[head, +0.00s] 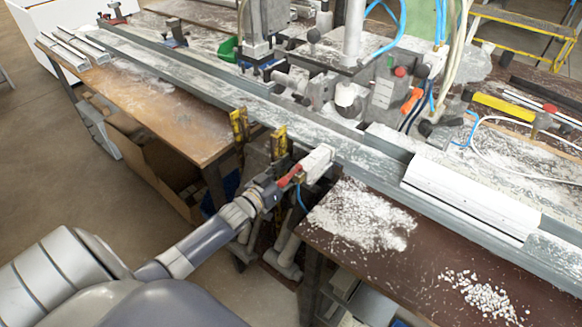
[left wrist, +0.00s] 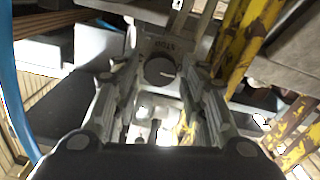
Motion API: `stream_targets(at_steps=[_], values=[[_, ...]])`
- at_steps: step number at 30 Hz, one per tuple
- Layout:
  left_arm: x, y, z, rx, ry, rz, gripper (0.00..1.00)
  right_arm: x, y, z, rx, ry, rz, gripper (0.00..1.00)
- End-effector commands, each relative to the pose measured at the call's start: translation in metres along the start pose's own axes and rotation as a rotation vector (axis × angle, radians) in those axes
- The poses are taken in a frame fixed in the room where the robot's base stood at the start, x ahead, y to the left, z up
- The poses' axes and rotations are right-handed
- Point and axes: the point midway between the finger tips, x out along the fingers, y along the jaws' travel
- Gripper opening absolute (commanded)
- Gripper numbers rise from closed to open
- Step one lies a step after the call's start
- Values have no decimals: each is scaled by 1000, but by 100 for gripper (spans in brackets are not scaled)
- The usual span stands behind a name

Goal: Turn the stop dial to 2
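In the left wrist view a grey plate (left wrist: 172,47) carries small lettering that seems to read as a stop label, too blurred to be sure. Below it a round dark dial (left wrist: 160,71) shows between the fingers of my left gripper (left wrist: 160,88). The fingers stand apart, one each side of the dial; I cannot tell whether they touch it. No dial numbers are readable. In the head view my left gripper (head: 270,189) is at the bench's front edge, beside a red part (head: 289,177) and a pale block (head: 318,164). The dial is hidden there. My right gripper is not in view.
Yellow posts (head: 279,141) stand close to my left gripper. A long metal rail (head: 262,108) crosses behind it, with a white profile (head: 470,195) on the right. Chips (head: 362,218) litter the brown bench front right. A blue hose (left wrist: 14,95) runs along the left wrist view's left edge.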

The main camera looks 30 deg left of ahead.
Motion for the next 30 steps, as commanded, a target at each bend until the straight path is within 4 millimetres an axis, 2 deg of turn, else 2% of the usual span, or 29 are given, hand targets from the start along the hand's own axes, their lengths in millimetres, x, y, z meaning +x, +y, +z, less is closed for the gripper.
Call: stream_targets(at_steps=[6, 10, 11, 22, 30], values=[[0, 0, 0, 0, -1, 0, 39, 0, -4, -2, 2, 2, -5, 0], [0, 0, 0, 0, 0, 0, 10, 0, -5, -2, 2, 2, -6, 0], [0, 0, 0, 0, 0, 0, 7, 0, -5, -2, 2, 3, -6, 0], [0, 0, 0, 38, 0, -1, 7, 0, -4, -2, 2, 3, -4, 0], [0, 0, 0, 201, 0, -1, 7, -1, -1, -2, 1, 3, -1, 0]])
